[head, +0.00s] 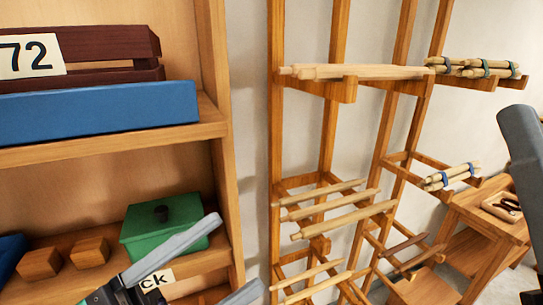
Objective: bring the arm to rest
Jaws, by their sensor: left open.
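My left gripper (236,252) is at the bottom left of the head view, with its two grey fingers apart and pointing up and right. Nothing shows between them. One finger crosses in front of the green box (140,238) on the lower shelf; I cannot tell whether they touch. A grey rounded part of mine shows at the right edge, but no right gripper jaws can be made out.
The left shelf unit (212,128) holds a blue box (100,112), a dark red slatted crate (110,42) marked 72 and wooden blocks (89,252). A wooden rack (276,160) bears poles (350,72) and tied bundles (452,176). A wooden bench (485,215) stands right.

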